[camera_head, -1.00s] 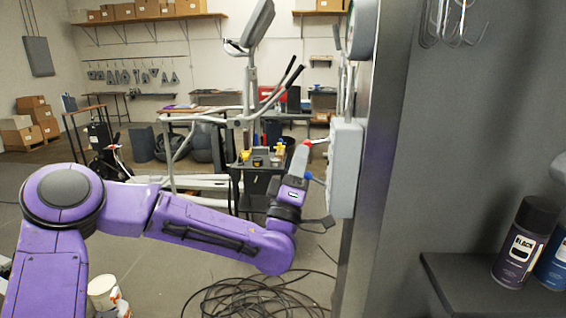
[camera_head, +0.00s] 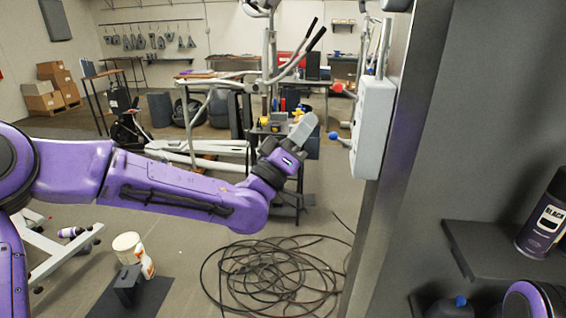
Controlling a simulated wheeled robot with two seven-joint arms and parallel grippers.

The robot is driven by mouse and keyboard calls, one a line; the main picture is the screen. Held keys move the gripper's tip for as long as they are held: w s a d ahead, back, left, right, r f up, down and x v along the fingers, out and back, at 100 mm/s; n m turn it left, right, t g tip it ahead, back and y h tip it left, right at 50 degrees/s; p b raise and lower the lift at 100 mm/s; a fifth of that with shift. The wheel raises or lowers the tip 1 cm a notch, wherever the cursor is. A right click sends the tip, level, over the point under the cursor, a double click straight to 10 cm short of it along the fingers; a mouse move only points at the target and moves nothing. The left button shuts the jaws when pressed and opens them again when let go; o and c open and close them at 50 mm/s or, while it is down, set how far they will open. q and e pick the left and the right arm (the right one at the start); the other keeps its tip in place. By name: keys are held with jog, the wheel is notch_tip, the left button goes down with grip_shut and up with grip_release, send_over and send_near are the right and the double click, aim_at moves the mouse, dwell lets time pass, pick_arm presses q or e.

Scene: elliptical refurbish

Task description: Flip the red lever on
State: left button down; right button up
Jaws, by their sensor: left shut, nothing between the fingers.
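The red lever (camera_head: 337,88) sticks out from the left side of a grey wall box (camera_head: 374,127). Its red knob is at the outer end, and its stem slants up to the left from the box. A lever with a blue knob (camera_head: 333,135) sticks out below it. My left gripper (camera_head: 307,122) is shut and empty. In the picture it lies left of the blue knob and lower left of the red knob, with a gap to both. My right gripper is not in view.
The box is mounted on a grey pillar (camera_head: 400,190). A dark shelf (camera_head: 480,255) with a spray can (camera_head: 545,215) is at the right. Coiled black cable (camera_head: 270,275) lies on the floor. Exercise equipment (camera_head: 215,110) stands behind my left arm.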

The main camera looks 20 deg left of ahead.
pick_arm(q)
jog(key=b+v, duration=0.2)
jog(key=v, duration=0.5)
jog(key=shift+s+a+r, duration=0.2)
jog(key=shift+a+r, duration=0.05)
jog(key=shift+a, duration=0.1)
jog(key=a+f+n+g+y, duration=0.2)
jog(key=f+g+y, duration=0.1)
jog(key=f, duration=0.8)
jog(key=s+a+f+n+g+y, duration=0.1)
jog(key=a+f+n+g+y, duration=0.2)
jog(key=f, duration=0.8)
jog(key=a+f+n+g+y, duration=0.15)
jog(key=f+y, duration=0.25)
jog(key=f, duration=0.7)
jog(key=s+a+f+g+y, duration=0.2)
jog(key=s+a+f+g, duration=0.15)
jog(key=s+f, duration=0.4)
jog(key=s+a+f+g+y, duration=0.15)
jog(key=s+f+g, duration=0.25)
jog(key=s+f, duration=0.4)
jog(key=s+a+f+m+g, duration=0.1)
jog(key=s+f+g, duration=0.1)
jog(key=s+f, duration=0.2)
jog(key=s+a+f+m+g+y, duration=0.1)
jog(key=s+f, duration=0.4)
jog(key=s, duration=0.6)
jog(key=shift+a+g, duration=0.5)
jog(key=shift+a, duration=0.35)
